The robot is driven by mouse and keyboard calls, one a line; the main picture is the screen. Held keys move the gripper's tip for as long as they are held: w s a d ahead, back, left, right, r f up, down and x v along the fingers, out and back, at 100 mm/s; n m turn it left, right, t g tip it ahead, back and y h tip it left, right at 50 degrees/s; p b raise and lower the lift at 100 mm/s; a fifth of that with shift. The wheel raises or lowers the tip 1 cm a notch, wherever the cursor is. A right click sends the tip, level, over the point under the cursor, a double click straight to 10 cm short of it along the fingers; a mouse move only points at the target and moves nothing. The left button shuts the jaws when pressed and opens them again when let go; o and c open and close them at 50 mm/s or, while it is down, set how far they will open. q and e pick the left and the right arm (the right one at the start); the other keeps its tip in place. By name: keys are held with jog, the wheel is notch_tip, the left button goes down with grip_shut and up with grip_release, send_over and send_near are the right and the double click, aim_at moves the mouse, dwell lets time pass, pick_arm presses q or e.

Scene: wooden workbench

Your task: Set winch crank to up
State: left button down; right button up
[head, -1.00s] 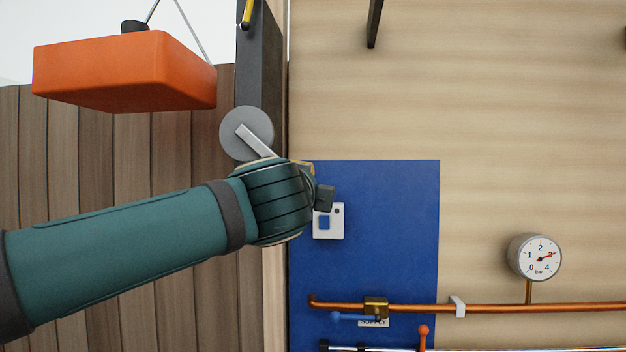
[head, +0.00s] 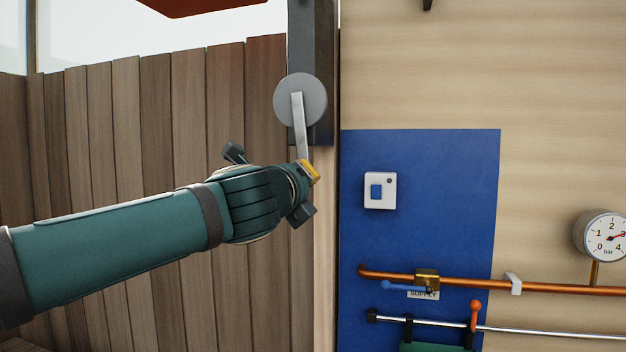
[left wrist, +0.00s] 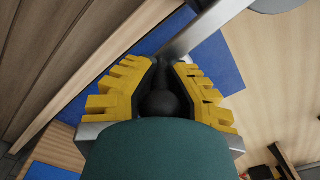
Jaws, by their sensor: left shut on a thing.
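The winch crank has a round grey disc (head: 300,100) on a dark post and a flat metal arm (head: 301,130). The arm hangs almost straight down, leaning slightly right. My left gripper (head: 309,172) is at its lower end, with a yellow fingertip showing. In the left wrist view, my yellow fingers (left wrist: 168,90) are closed around a dark knob (left wrist: 170,105), partly hidden by them. The crank arm (left wrist: 205,28) leads up and right from there. My right gripper is out of view.
A blue panel (head: 430,200) right of the post carries a white switch box (head: 380,191). Below run a copper pipe (head: 550,287) with a blue-handled valve (head: 427,280) and a gauge (head: 603,236). A plank fence (head: 130,130) stands behind my left arm.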

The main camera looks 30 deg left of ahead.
pick_arm(q)
jog(key=shift+s+a+f, duration=0.1)
jog(key=shift+a+f, duration=0.1)
jog(key=shift+a, duration=0.4)
jog(key=c, duration=0.9)
grip_release()
jog(key=shift+a, duration=0.2)
jog(key=shift+c, duration=0.2)
jog(key=shift+r, duration=0.1)
jog(key=shift+d, duration=0.2)
jog(key=v, duration=1.2)
